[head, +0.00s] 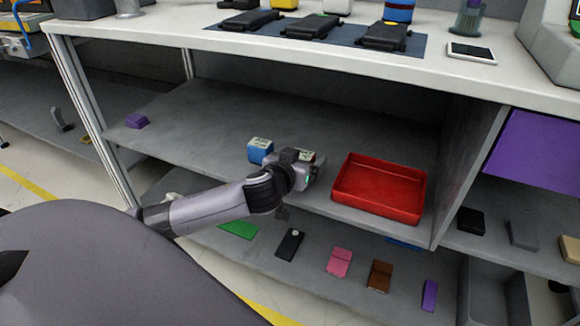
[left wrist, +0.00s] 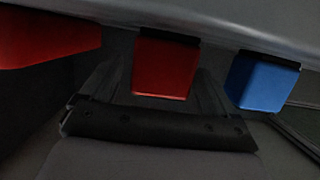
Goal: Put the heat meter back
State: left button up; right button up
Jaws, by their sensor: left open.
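Two small meter-like boxes stand on the middle shelf. One is blue with a pale top (head: 260,151); the other has a pale top (head: 305,156) and is mostly hidden behind my left gripper (head: 300,180). In the left wrist view, a red box (left wrist: 165,68) is between the dim fingers, with the blue box (left wrist: 262,82) to its right. I cannot read which is the heat meter. My left gripper is open and close to the red box; contact cannot be told. My right gripper is not in view.
A red tray (head: 380,188) stands on the shelf right of my gripper; its edge shows in the left wrist view (left wrist: 45,38). A purple block (head: 136,121) lies at the shelf's left. Several items lie on the lower shelf. The shelf's left-middle part is clear.

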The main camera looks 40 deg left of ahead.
pick_arm(q)
jog(key=p+v, duration=0.3)
jog(key=v, duration=0.8)
jog(key=s+d+f+m+g+h, duration=0.1)
jog(key=s+d+f+m+h, duration=0.1)
jog(key=d, duration=0.8)
jog(key=s+d+f+m+g+h, duration=0.1)
jog(key=s+d+f+m+h, duration=0.2)
jog(key=s+d+h, duration=0.4)
jog(key=s+d+f, duration=0.1)
jog(key=d, duration=0.3)
jog(key=shift+d+f, duration=0.25)
jog(key=shift+f, duration=0.1)
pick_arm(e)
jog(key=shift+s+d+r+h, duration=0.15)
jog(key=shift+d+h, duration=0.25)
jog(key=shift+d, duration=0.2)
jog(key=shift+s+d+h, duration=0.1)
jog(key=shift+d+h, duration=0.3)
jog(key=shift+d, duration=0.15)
